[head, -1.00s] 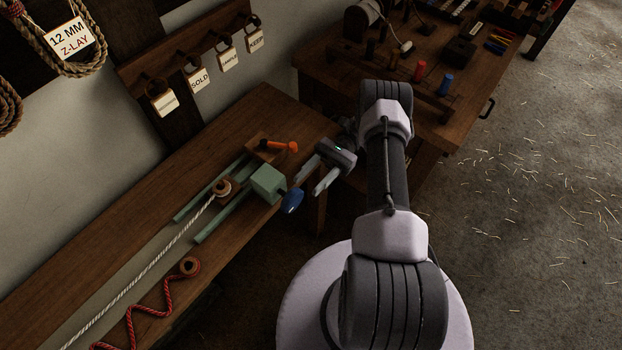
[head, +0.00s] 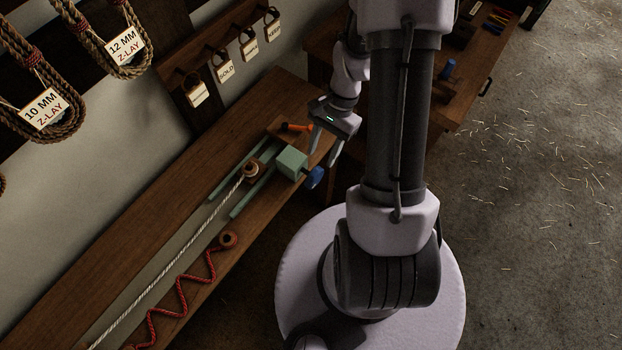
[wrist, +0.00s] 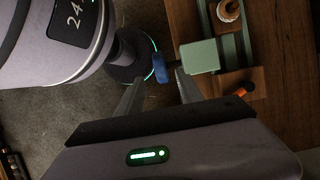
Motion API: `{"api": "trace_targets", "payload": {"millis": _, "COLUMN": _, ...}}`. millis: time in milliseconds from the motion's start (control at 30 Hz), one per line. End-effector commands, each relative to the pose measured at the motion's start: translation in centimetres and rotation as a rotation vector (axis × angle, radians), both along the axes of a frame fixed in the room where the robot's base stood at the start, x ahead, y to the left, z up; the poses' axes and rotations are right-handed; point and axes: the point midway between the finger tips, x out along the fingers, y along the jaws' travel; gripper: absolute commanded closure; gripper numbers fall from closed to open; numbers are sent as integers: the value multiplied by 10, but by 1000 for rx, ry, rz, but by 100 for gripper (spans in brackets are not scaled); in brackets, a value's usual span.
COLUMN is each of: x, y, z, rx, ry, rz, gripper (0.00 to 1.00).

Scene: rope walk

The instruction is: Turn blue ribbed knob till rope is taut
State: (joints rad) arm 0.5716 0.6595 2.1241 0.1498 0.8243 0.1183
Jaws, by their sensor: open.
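The blue ribbed knob (head: 315,178) sticks out from the green block (head: 291,162) at the bench's front edge. In the wrist view the knob (wrist: 160,68) shows just beyond the fingertips, roughly between them. My gripper (head: 323,152) is open and empty, fingers pointing down towards the knob; I cannot tell whether they touch it. A pale rope (head: 170,265) runs from a wooden spool (head: 250,170) between green rails to the lower left. It looks nearly straight; how taut it is I cannot tell.
An orange handle (head: 297,127) lies close behind the block. Tagged hooks and rope coils hang on the wall. The floor (head: 530,220) at right is clear but for straw bits.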

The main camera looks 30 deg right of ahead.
Motion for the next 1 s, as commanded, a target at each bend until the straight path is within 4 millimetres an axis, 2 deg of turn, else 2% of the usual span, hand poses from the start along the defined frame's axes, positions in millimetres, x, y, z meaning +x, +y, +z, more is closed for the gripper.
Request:
{"api": "trace_targets", "payload": {"millis": 33, "x": -3, "y": 6, "z": -18, "rx": 2, "ry": 3, "rz": 2, "gripper": 56}}
{"api": "trace_targets", "payload": {"millis": 200, "x": -8, "y": 21, "z": -58, "rx": 2, "ry": 3, "rz": 2, "gripper": 56}}
{"api": "trace_targets", "payload": {"millis": 400, "x": -12, "y": 34, "z": -88, "rx": 2, "ry": 2, "rz": 3, "gripper": 56}}
{"api": "trace_targets", "payload": {"millis": 600, "x": -14, "y": 38, "z": -99, "rx": 0, "ry": 0, "rz": 2, "gripper": 56}}
{"api": "trace_targets", "payload": {"millis": 833, "x": -14, "y": 39, "z": -99, "rx": 0, "ry": 0, "rz": 2, "gripper": 56}}
{"api": "trace_targets", "payload": {"millis": 867, "x": -14, "y": 39, "z": -99, "rx": 0, "ry": 0, "rz": 2, "gripper": 58}}
{"api": "trace_targets", "payload": {"millis": 1000, "x": -14, "y": 38, "z": -99, "rx": 0, "ry": 0, "rz": 2, "gripper": 86}}
